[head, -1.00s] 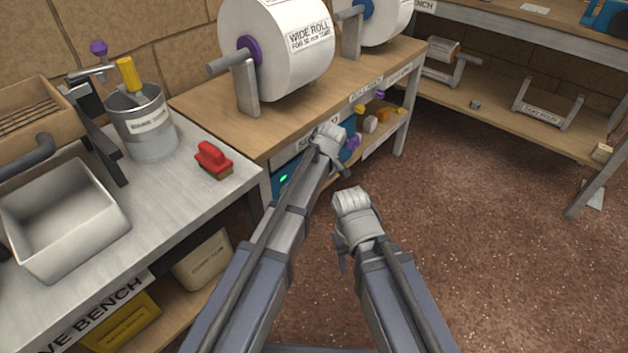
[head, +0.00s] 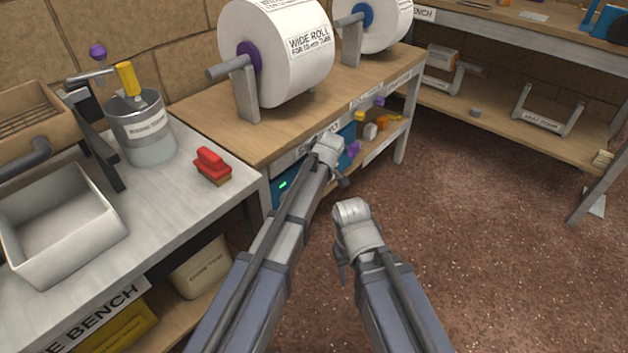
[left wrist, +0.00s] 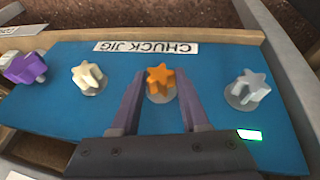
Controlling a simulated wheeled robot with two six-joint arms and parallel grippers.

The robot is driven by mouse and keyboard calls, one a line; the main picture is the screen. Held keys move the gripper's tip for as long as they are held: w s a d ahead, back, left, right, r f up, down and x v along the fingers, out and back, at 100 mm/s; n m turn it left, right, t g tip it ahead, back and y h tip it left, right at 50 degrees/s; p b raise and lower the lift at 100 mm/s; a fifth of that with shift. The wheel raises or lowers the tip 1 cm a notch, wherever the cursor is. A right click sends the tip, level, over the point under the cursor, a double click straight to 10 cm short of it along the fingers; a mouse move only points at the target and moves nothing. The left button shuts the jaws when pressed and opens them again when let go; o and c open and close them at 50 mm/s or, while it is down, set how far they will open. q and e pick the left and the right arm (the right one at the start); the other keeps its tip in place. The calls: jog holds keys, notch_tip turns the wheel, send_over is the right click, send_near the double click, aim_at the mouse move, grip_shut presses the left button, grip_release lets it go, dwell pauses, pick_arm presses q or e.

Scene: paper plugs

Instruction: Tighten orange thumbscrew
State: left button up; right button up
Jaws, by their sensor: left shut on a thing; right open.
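The orange thumbscrew (left wrist: 160,80) is a star-shaped knob on a round grey base. It stands on the blue chuck jig panel (left wrist: 120,125). My left gripper (left wrist: 160,98) has a finger on each side of it and is shut on it. In the head view the left arm reaches to the blue panel (head: 283,187) under the wooden bench, and its own wrist hides the fingers and the thumbscrew. My right gripper (head: 341,262) is open and empty over open floor, small and partly hidden by its wrist.
A green light (left wrist: 249,135) glows near the panel edge. A wide paper roll (head: 275,55) sits above.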

pick_arm(q)
grip_shut()
jog(key=shift+w, duration=0.1)
jog(key=shift+w+d+g+y, duration=0.15)
jog(key=shift+g+y, duration=0.25)
jog(key=shift+g, duration=0.1)
jog(key=shift+w+d+m+g+y, duration=0.1)
jog(key=shift+m+g+y, duration=0.2)
jog(key=shift+g+y, duration=0.15)
jog(key=shift+w+f+g+y+b, duration=0.15)
jog(key=shift+g+y+b, duration=0.4)
jog(key=shift+g, duration=0.6)
jog(key=shift+d+m+g+y, duration=0.1)
jog(key=shift+m+g+y, duration=0.3)
jog(key=shift+g+y, duration=0.15)
